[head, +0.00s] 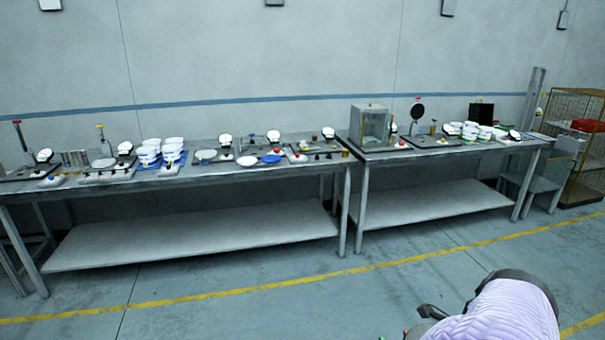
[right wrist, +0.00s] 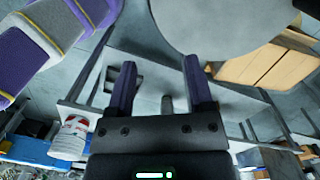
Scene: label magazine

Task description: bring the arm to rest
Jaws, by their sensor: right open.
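In the right wrist view my right gripper (right wrist: 159,68) has its two purple-tipped fingers apart. Nothing is between them. In the head view a lilac padded part of my own arm shows at the bottom right, over the floor and well in front of the tables. The fingers cannot be made out there. My left gripper is in neither view.
Two long metal tables (head: 190,229) stand along the wall, with dishes and small devices on top. A gold wire cage (head: 570,140) is at the far right. The floor before the tables is clear. A red-and-white can (right wrist: 70,138) shows in the wrist view.

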